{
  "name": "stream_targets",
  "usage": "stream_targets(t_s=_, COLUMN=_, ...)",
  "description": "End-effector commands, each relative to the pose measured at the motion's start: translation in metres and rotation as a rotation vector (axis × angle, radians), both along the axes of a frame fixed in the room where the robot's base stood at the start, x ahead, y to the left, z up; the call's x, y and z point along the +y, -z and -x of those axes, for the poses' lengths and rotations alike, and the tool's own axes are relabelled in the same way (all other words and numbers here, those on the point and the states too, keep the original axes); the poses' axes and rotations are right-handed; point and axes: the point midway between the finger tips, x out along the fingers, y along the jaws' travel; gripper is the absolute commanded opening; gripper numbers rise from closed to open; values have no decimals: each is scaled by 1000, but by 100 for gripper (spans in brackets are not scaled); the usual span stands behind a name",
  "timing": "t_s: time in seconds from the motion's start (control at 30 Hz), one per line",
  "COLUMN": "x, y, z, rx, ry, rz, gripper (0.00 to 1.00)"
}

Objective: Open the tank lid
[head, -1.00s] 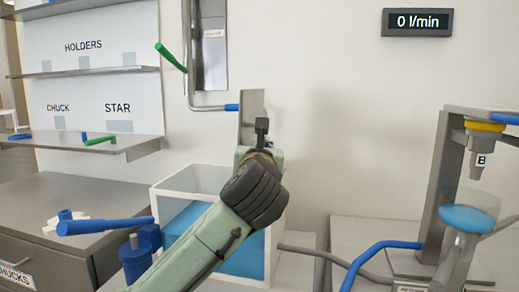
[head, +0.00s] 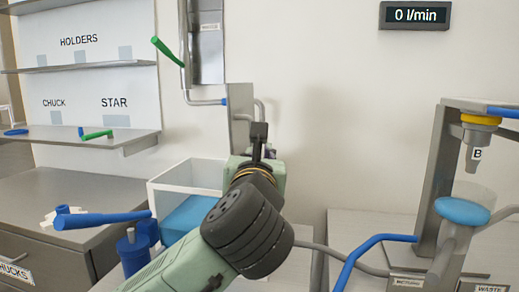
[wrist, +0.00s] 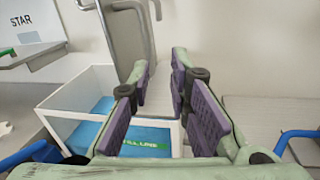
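The white-framed tank (head: 152,200) stands on the counter left of my arm. Blue contents show inside it, in the wrist view too (wrist: 95,125). A grey panel, which looks like the tank lid (head: 239,118), stands upright behind the tank. A curved bar handle shows at its right side. In the wrist view the panel (wrist: 128,50) and handle are beyond my fingertips. My gripper (wrist: 162,78) is open, with purple pads apart and nothing between them. In the head view my wrist hides the fingers and part of the tank.
Left is a counter with a blue-handled tool (head: 100,219). Shelves (head: 90,138) hold green and blue pieces. A wall pipe with a green lever (head: 167,52) is above the tank. A dispenser (head: 482,130) and blue lever (head: 375,245) are at right.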

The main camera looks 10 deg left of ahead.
Motion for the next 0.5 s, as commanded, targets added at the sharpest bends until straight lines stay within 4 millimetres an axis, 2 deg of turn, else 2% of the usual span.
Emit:
stream_targets(t_s=0.1, x=-2, y=0, z=16, rx=-1, ry=-1, rz=1, gripper=18)
stream_targets(t_s=0.2, x=-3, y=0, z=23, rx=0, ry=-1, rz=1, gripper=18)
stream_targets(t_s=0.5, x=-3, y=0, z=26, rx=0, ry=-2, rz=2, gripper=18)
